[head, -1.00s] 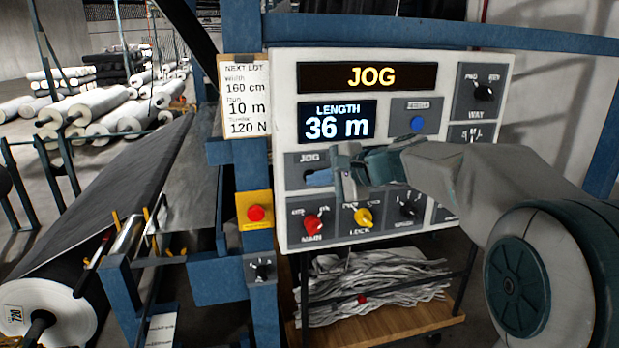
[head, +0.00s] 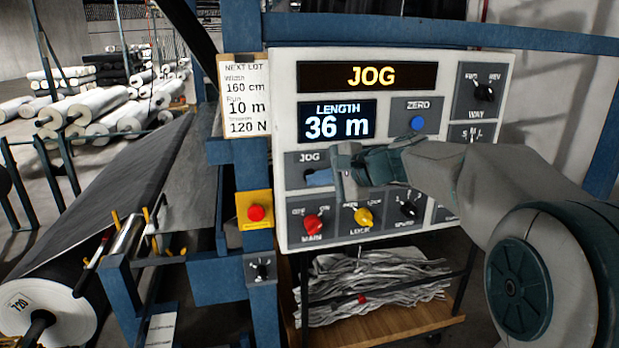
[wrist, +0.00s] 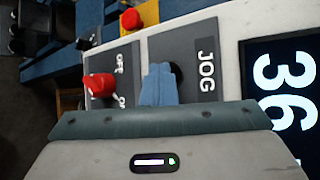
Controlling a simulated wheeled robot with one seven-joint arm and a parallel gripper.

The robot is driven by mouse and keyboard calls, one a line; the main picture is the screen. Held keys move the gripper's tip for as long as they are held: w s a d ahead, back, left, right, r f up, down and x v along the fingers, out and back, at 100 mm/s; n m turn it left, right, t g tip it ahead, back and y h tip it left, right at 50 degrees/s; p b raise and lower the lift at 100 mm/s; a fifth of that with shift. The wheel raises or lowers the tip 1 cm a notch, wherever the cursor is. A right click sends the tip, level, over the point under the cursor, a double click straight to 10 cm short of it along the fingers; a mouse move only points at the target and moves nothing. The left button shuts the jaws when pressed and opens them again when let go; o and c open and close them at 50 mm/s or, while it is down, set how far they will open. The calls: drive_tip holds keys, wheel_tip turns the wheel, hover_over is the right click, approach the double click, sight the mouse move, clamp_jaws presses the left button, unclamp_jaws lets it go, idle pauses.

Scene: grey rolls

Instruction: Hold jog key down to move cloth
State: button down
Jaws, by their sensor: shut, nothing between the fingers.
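The control panel (head: 440,80) carries a JOG plate (head: 295,168) at its left. My gripper (head: 312,178) is shut and empty, its blue fingertips at the JOG key. In the wrist view the fingertips (wrist: 160,72) cover most of the dark round key (wrist: 177,72); contact and how far the key is pressed cannot be told. The upper display (head: 371,76) reads JOG, and the length display (head: 337,122) reads 36 m. Dark grey cloth (head: 110,195) slopes between the frame and a large roll (head: 45,305) at the lower left.
Below the JOG plate are the red MAIN knob (head: 313,224) and yellow LOCK knob (head: 363,216). A blue ZERO button (head: 417,123) sits to the right. A red stop button (head: 256,213) is on the frame post. A lot card (head: 245,97) reads 10 m run.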

drive_tip(key=shift+s+d+b, duration=0.2)
drive_tip(key=shift+s+b, duration=0.2)
drive_tip(key=shift+s, duration=0.35)
drive_tip(key=s+b, duration=0.1)
drive_tip(key=s, duration=0.1)
drive_tip(key=s+d+b, duration=0.1)
drive_tip(key=s, duration=0.1)
drive_tip(key=shift+s+d, duration=0.2)
drive_tip(key=shift+s, duration=0.15)
drive_tip(key=s+d+f+n+g+h, duration=0.2)
drive_tip(key=s+d+f+n+h, duration=0.3)
drive_tip(key=s+f, duration=0.6)
drive_tip(key=s+d+f+n+g+h, duration=0.2)
drive_tip(key=s+d+f+n+h, duration=0.3)
drive_tip(key=s+d+f, duration=0.4)
drive_tip(key=s+f, duration=0.2)
drive_tip(key=s, duration=0.2)
drive_tip(key=shift+h, duration=0.4)
drive_tip(key=shift+s, duration=0.1)
